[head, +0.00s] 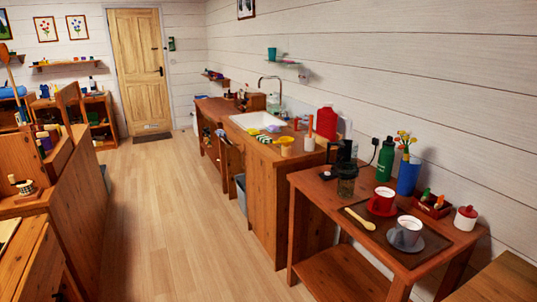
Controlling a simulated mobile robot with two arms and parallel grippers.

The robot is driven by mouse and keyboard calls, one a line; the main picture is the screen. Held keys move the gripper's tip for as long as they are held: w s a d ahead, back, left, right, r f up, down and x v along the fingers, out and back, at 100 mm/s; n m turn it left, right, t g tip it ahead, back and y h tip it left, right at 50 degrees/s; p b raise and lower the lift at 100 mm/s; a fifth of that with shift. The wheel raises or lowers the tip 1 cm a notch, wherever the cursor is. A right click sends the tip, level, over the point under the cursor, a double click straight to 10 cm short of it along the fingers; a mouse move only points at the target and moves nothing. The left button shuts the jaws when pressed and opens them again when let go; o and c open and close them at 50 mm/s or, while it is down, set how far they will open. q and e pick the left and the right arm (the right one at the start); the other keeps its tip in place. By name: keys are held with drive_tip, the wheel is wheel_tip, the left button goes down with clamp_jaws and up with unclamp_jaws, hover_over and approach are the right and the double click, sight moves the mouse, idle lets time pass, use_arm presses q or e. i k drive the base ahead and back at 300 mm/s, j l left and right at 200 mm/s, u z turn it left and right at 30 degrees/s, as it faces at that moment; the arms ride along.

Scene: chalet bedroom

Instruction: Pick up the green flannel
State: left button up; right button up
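I cannot make out a green flannel with certainty. A small green thing (171,44) hangs on the wall right of the door. Neither of my grippers is in view.
A wooden table (340,196) at the right holds a red cup and saucer (382,202), a grey saucer (406,241) with a cup, a green bottle (386,160) and a blue vase (407,177). Wooden furniture (85,200) stands left. The floor (165,225) between is clear to the door (137,70).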

sight(263, 139)
drive_tip(key=i+j+u, duration=0.15)
drive_tip(key=i+u, duration=0.25)
drive_tip(key=i, duration=0.2)
drive_tip(key=i+u, duration=0.35)
drive_tip(key=i, duration=0.2)
drive_tip(key=i+j+z, duration=0.1)
drive_tip(key=i+z, duration=0.3)
drive_tip(key=i, duration=0.15)
drive_tip(key=i+j+z, duration=0.25)
drive_tip(key=i+z, duration=0.2)
drive_tip(key=i+j+z, duration=0.6)
drive_tip(key=i+j, duration=0.2)
drive_tip(key=j, duration=0.2)
drive_tip(key=i+j+z, duration=0.1)
drive_tip(key=j, duration=0.25)
drive_tip(key=i+j+z, duration=0.25)
drive_tip(key=i+j, duration=0.15)
drive_tip(key=j, duration=0.3)
drive_tip(key=i+j+z, duration=0.1)
drive_tip(key=j, duration=0.25)
